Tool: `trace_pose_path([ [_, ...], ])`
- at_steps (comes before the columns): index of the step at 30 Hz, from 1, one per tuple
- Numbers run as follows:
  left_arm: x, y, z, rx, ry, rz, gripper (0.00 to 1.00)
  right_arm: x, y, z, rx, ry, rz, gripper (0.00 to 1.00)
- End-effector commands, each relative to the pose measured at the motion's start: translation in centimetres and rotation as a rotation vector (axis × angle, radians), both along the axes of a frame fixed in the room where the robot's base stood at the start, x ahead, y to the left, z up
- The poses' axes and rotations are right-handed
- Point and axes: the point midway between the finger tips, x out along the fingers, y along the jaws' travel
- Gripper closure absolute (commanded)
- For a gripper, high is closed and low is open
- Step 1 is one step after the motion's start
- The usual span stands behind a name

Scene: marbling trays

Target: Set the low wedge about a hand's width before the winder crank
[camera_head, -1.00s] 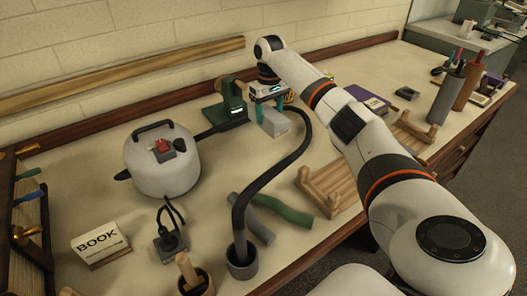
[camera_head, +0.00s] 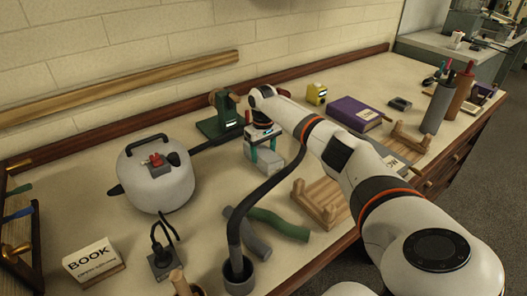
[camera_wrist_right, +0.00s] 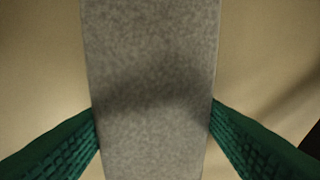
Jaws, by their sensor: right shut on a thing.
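The low wedge is a speckled grey block (camera_head: 262,161) in the head view, right of and nearer than the winder crank. It fills the middle of the right wrist view (camera_wrist_right: 152,80). My right gripper (camera_head: 264,142) is shut on it, with a green finger on each side. I cannot tell whether its underside touches the bench. The winder crank (camera_head: 218,125) is a dark green stand with a round wheel on top, near the back of the bench, with a gap between it and the wedge. My left gripper is not in view.
A dark hose rises from a cup (camera_head: 238,276) and curves up close to the wedge's right. A white pot (camera_head: 155,187) stands to the left. A wooden rack (camera_head: 318,205), a yellow object (camera_head: 316,94) and a purple book (camera_head: 354,113) lie to the right.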

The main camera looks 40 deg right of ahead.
Motion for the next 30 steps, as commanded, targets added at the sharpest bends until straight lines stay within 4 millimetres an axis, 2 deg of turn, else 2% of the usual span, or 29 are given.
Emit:
trace_pose_path([
  [3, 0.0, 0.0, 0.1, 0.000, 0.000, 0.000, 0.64, 0.0, 0.0, -0.2, 0.000, 0.000, 0.000, 0.67],
  [4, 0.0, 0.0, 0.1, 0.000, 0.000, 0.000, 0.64, 0.0, 0.0, -0.2, 0.000, 0.000, 0.000, 0.36],
  [7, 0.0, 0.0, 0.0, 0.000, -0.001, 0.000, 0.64, 0.0, 0.0, -0.2, 0.000, 0.000, 0.000, 0.19],
  [16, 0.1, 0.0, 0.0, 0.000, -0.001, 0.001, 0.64, 0.0, 0.0, -0.1, 0.000, -0.001, 0.000, 0.19],
  [19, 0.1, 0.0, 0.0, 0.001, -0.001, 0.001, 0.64, 0.1, 0.0, 0.7, 0.001, -0.001, -0.001, 0.19],
  [23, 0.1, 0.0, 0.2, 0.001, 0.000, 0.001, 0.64, 0.1, 0.0, 2.9, 0.001, -0.004, 0.000, 0.19],
  [30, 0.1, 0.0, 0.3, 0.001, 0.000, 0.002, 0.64, 0.2, 0.0, 8.1, 0.001, -0.004, 0.000, 0.19],
])
